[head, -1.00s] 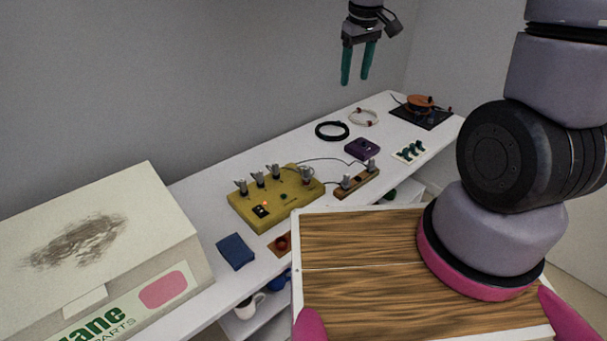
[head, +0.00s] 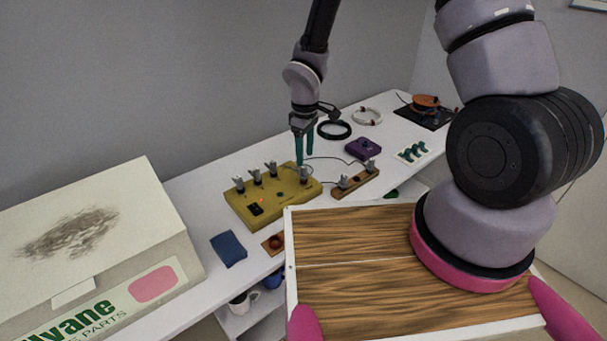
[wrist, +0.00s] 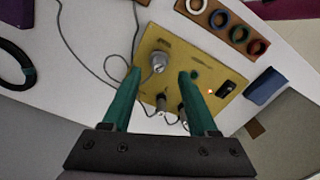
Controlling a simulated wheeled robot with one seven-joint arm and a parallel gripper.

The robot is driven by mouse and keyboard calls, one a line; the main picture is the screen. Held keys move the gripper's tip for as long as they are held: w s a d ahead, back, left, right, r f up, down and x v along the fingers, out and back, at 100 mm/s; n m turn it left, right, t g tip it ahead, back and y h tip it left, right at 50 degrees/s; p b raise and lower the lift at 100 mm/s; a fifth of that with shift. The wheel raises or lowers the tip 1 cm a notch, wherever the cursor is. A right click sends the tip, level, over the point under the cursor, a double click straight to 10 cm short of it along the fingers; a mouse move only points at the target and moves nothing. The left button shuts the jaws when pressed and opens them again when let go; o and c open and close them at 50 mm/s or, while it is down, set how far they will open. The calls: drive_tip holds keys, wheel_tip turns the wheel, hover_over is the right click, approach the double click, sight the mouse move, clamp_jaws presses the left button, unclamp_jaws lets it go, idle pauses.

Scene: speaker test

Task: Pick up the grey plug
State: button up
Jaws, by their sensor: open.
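Several grey plugs stand on a yellow board (head: 262,210), three along its back edge, one of them here (head: 257,178). Another grey plug (head: 304,174) stands at its right end, just below my gripper (head: 303,160). My gripper points down, with its two teal fingers open and empty. Two grey plugs also stand on a wooden strip (head: 355,183).
A blue block (head: 229,249) and a brown holder (head: 272,243) with coloured rings lie in front of the board. A purple box (head: 362,148) and black cable coil (head: 333,130) lie behind right. A large carton (head: 95,220) stands left. Thin cables run across the table.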

sight(304, 167)
wheel_tip(304, 167, down, 6)
drive_tip(key=shift+w+a+r, duration=0.1)
drive_tip(key=shift+w+a, duration=0.05)
idle(0.3)
clamp_jaws()
